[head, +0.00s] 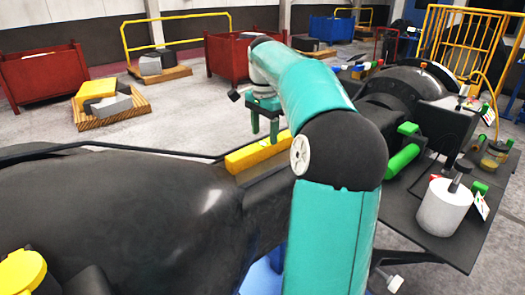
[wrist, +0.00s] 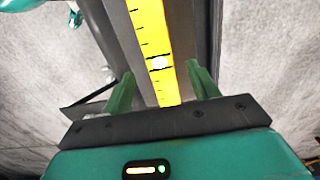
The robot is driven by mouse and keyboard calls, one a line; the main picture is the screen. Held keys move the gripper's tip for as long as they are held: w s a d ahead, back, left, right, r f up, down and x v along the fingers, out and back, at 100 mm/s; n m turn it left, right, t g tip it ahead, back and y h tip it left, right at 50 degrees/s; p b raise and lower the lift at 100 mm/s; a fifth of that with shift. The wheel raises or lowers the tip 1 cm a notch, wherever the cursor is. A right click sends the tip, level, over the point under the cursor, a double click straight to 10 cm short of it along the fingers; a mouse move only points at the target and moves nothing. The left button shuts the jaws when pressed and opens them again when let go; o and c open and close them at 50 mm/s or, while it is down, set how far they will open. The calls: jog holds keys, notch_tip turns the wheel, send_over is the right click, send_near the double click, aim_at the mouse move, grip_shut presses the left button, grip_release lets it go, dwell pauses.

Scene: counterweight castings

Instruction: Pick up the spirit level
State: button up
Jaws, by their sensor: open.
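The spirit level (head: 258,153) is a long yellow bar lying on a dark narrow beam near the middle of the head view. In the wrist view the level (wrist: 148,25) shows dark marks and a pale round spot, and it runs lengthwise between my fingers. My gripper (head: 264,137) is green, open and empty, pointing down just above and beside the level in the head view. In the wrist view my gripper (wrist: 160,72) has one finger on each side of the bar, with gaps. The level's right end is hidden by my arm in the head view.
Large dark rounded castings (head: 110,215) flank the beam. Green handles (head: 403,160) stick out near my arm. Red bins (head: 42,75) and pallets (head: 110,108) stand on the floor behind.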

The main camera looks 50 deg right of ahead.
aim_at(263, 144)
jog(key=f, duration=0.5)
jog(key=shift+a, duration=0.2)
jog(key=c, duration=1.3)
jog(key=shift+r, duration=0.2)
